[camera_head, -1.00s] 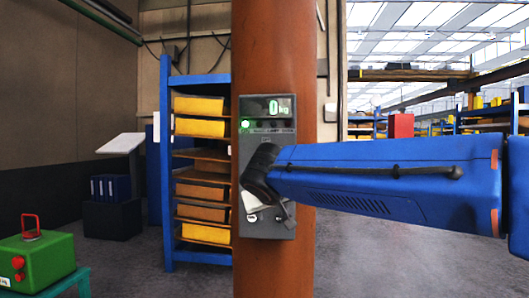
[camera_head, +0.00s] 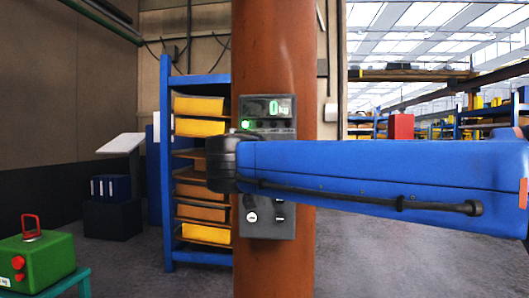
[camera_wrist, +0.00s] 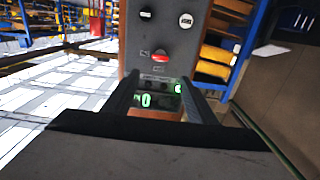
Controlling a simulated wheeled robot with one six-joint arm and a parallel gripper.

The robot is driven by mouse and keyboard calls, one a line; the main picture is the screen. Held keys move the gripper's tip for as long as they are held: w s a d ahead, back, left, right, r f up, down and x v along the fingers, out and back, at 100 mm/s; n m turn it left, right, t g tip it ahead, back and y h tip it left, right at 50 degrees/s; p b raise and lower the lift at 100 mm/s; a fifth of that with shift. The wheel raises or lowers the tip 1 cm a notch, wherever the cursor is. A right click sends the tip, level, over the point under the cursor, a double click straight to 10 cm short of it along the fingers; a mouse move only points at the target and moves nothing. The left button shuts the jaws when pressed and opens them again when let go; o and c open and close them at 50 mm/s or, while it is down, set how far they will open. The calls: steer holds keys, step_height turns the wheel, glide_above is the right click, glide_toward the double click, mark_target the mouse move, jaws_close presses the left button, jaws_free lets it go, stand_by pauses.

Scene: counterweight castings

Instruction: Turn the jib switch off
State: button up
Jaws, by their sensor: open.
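A grey control box (camera_head: 268,230) is fixed to a rust-brown column. Its display (camera_head: 266,107) reads 0 kg, with a lit green lamp (camera_head: 246,125) below it. My arm hides the box's middle. In the wrist view the box (camera_wrist: 163,30) appears upside down, with a red control (camera_wrist: 160,57), a round white-faced control (camera_wrist: 186,20) and a smaller one (camera_wrist: 146,14). The labels are too small to read, so I cannot tell which is the jib switch. My gripper (camera_wrist: 160,80) is open and empty, its fingers framing the display and red control; contact is unclear.
A blue rack (camera_head: 167,200) with yellow boxes stands behind the column at left. A green block with a red handle (camera_head: 38,258) sits on a green stand at lower left. Open floor lies to the right.

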steer(key=w, duration=1.3)
steer(key=shift+w+d, duration=0.2)
steer(key=shift+w, duration=0.15)
steer(key=shift+c, duration=0.7)
steer(key=c, duration=0.9)
